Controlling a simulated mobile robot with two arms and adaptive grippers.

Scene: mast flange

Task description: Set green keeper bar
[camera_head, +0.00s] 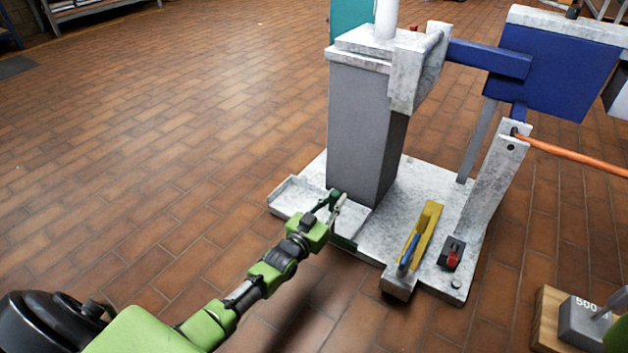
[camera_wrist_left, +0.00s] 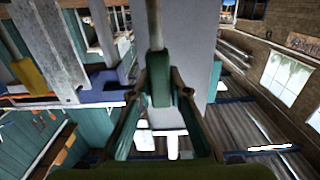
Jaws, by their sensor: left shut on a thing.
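My left gripper (camera_head: 335,205) reaches in from the lower left to the foot of the grey column (camera_head: 362,130). It is shut on a dark green piece, which I take for the green keeper bar (camera_wrist_left: 160,88); it shows between the fingers in the left wrist view. In the head view the fingers partly hide it, and I cannot tell whether it touches the pale ledge (camera_head: 292,198) beside the column. Another dark green strip (camera_head: 343,243) shows at the front edge of the pale baseplate (camera_head: 412,195). My right gripper is not in view.
A yellow bar with a blue handle (camera_head: 422,232) and a small black block with a red part (camera_head: 451,254) are on the baseplate's right. An orange rod (camera_head: 570,157) extends right from a pale post (camera_head: 497,175). The tiled floor at left is clear.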

